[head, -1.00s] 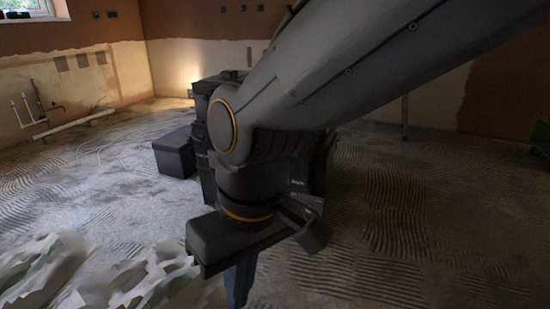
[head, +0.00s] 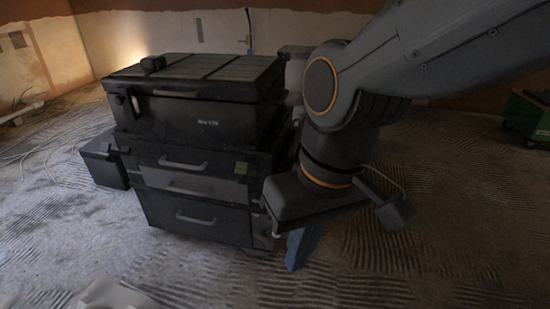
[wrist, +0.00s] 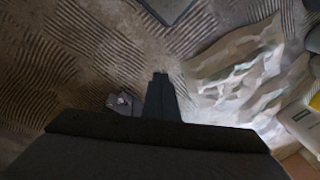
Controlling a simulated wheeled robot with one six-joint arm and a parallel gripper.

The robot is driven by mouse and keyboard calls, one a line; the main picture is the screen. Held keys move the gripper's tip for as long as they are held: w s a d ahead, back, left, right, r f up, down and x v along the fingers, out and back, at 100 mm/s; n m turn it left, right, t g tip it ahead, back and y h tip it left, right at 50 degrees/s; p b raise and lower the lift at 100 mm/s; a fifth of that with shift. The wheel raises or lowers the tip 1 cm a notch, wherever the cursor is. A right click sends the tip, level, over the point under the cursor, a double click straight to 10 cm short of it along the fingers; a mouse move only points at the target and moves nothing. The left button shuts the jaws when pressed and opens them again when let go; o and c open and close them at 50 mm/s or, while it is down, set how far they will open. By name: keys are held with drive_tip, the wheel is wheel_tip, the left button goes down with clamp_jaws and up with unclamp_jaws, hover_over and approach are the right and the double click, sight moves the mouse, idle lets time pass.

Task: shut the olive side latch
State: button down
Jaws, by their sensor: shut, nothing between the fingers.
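A stack of dark tool boxes (head: 205,190) stands left of centre in the head view. A small olive latch (head: 241,168) shows near the right end of the middle box's front. It is too small to tell whether it is open or shut. My gripper (head: 300,250) points down, shut and empty, in front of the stack's lower right corner and below the latch. In the wrist view my gripper (wrist: 160,80) has its fingers together above the floor. The latch cannot be made out in the wrist view.
A smaller dark box (head: 103,162) stands left of the stack. A green object (head: 527,116) is at the far right. In the wrist view a crumpled pale sheet (wrist: 235,80) lies on the floor to the right. The ridged floor right of the stack is clear.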

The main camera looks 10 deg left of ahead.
drive_tip(key=shift+w, duration=0.1)
idle(0.3)
drive_tip(key=w+f+n+t+h+p, duration=0.25)
drive_tip(key=w+n+h, duration=0.2)
drive_tip(key=n, duration=0.25)
drive_tip(key=w+f+n+t+h+p, duration=0.1)
drive_tip(key=w+n+t+h+p, duration=0.3)
drive_tip(key=n, duration=0.3)
drive_tip(key=w+a+f+n+t+y+p, duration=0.1)
drive_tip(key=a+f+n+t+y+p, duration=0.1)
drive_tip(key=a+n, duration=0.5)
drive_tip(key=w+a+f+n+t+y+p, duration=0.1)
drive_tip(key=w+a+f+n+t+y, duration=0.1)
drive_tip(key=a+f+n+t+y, duration=0.2)
drive_tip(key=a+f+n, duration=0.1)
drive_tip(key=a+n, duration=0.2)
drive_tip(key=a, duration=0.4)
drive_tip(key=shift+w+n+p, duration=0.25)
drive_tip(key=shift+n+p, duration=0.05)
drive_tip(key=shift+p, duration=0.05)
